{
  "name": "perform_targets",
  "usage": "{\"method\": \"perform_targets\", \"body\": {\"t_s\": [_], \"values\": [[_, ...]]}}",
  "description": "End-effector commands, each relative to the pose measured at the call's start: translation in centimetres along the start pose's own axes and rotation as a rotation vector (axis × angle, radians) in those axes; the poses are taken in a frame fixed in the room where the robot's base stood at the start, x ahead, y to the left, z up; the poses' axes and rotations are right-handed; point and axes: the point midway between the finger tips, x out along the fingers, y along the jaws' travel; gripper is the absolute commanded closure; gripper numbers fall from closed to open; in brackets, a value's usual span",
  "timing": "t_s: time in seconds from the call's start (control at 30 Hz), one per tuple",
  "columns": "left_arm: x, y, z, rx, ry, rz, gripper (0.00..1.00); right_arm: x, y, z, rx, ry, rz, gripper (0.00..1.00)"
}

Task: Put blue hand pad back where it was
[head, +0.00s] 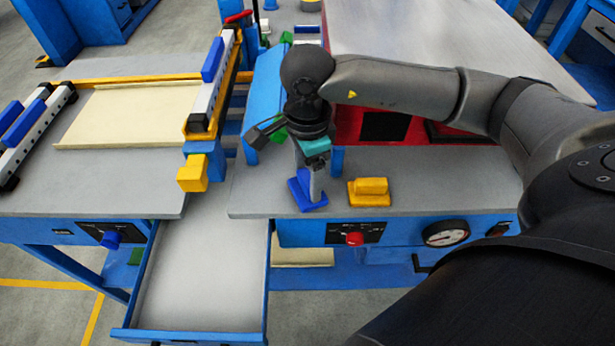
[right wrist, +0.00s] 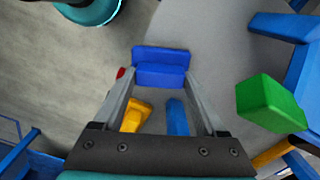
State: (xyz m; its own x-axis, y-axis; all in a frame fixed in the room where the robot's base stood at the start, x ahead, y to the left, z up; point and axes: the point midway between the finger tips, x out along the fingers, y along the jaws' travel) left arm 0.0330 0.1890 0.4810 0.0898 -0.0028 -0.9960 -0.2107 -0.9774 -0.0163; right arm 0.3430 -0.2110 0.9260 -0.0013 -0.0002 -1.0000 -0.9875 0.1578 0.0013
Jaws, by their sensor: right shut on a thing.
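The blue hand pad (head: 301,195) is at the tabletop near the front edge of the right-hand table, left of a yellow hand pad (head: 369,192). My right gripper (head: 313,186) points down over it, with its fingers shut on it. The right wrist view shows the blue pad (right wrist: 160,60) between the fingertips. I cannot tell whether its base touches the table. The gripper hides part of the pad in the head view. My left gripper is not in view.
An open, empty drawer (head: 205,270) juts out at the front left. A blue and yellow clamp frame (head: 194,172) stands left of the pad. A red knob (head: 354,239) and a gauge (head: 446,233) are on the front panel. A green block (right wrist: 270,103) shows in the right wrist view.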

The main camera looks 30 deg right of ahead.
Motion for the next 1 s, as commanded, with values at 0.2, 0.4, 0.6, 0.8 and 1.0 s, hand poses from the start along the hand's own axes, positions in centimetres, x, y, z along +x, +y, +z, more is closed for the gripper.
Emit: {"method": "perform_targets", "body": {"t_s": [0.2,0.4,0.6,0.8,1.0], "values": [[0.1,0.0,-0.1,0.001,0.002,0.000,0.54,0.7,0.0,0.1,-0.002,-0.002,-0.002,0.78],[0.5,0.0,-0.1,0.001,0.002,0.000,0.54,1.0,0.0,0.1,-0.002,-0.001,-0.002,0.78],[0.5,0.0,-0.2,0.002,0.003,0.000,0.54,0.9,0.0,0.0,-0.001,-0.001,-0.001,0.14],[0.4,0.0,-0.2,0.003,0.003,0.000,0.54,0.9,0.0,0.0,-0.001,-0.001,-0.001,0.14],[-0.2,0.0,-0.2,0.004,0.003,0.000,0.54,-0.8,-0.1,0.0,0.000,-0.001,-0.005,0.14]]}}
